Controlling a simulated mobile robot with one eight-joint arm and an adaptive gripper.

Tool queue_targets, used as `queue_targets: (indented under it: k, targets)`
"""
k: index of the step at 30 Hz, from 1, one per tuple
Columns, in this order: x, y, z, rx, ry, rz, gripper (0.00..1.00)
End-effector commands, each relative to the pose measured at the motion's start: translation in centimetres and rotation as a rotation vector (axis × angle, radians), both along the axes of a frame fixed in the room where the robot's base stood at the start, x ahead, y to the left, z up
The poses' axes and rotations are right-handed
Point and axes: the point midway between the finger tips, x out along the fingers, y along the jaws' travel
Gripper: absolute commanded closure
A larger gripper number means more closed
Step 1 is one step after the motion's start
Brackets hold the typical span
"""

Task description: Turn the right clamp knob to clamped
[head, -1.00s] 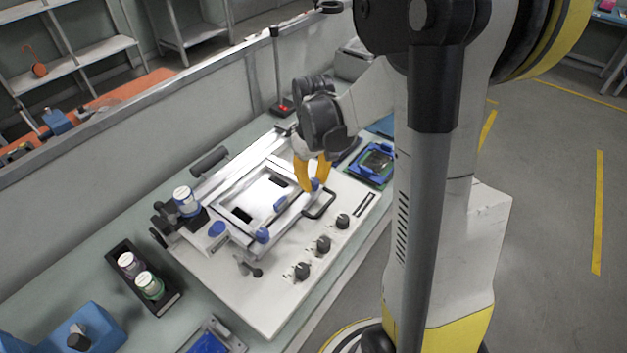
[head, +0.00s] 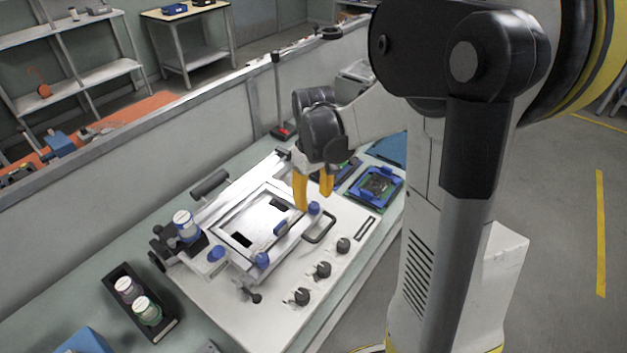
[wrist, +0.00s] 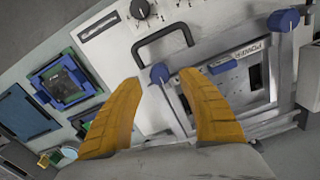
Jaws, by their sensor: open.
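The right clamp knob (head: 314,208) is blue and sits at the right front corner of the silver frame on the white machine plate. It also shows in the wrist view (wrist: 159,74), on a grey lever. My gripper (head: 314,201) has two yellow fingers pointing down, open around the knob's place. In the wrist view the knob appears between the fingertips (wrist: 159,78), with a gap to each side. I see no contact, and the height gap is hard to tell. A second blue clamp knob (head: 262,260) is at the frame's left front corner.
A black handle (head: 319,228) stands close in front of the right knob. Several black dials (head: 323,270) line the plate's front. A blue board holder (head: 375,188) is at right. A black tray with jars (head: 140,304) is at left.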

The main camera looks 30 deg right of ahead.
Motion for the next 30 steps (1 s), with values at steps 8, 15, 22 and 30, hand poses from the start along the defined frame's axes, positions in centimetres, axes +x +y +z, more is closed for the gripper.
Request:
queue_targets:
  k: [8, 15, 22, 30]
  targets:
    - [-0.1, 0.0, 6.3, 0.0, 0.0, 0.0, 0.52]
    - [0.0, 0.0, 8.9, 0.0, 0.0, 0.0, 0.52]
    - [0.0, 0.0, 9.1, 0.0, 0.0, 0.0, 0.52]
    - [0.0, 0.0, 9.1, 0.0, 0.0, 0.0, 0.52]
